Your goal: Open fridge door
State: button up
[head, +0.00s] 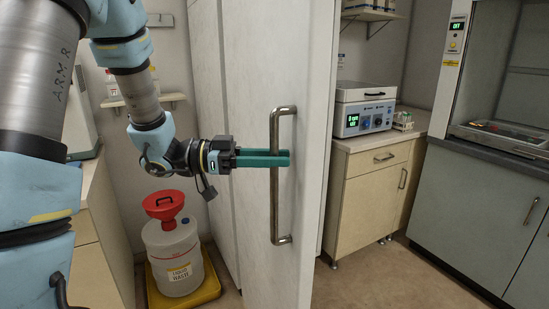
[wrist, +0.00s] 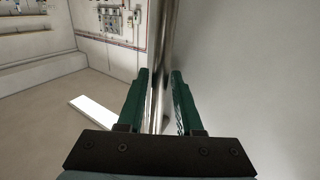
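The fridge door (head: 250,235) is a tall white panel in the middle of the head view. A vertical metal bar handle (head: 275,210) is fixed to its face. My gripper (head: 285,158) reaches in from the left, its green fingers level across the upper part of the bar.
A white waste container (head: 173,262) with a red funnel stands in a yellow tray on the floor at left. A wooden cabinet (head: 365,205) with a white instrument on top is right of the door. A grey fume hood cabinet (head: 465,210) is far right. Floor in front is clear.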

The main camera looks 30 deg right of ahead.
jog(key=b+v, duration=0.3)
jog(key=v, duration=0.7)
jog(key=shift+w+a, duration=0.2)
jog(key=shift+a, duration=0.15)
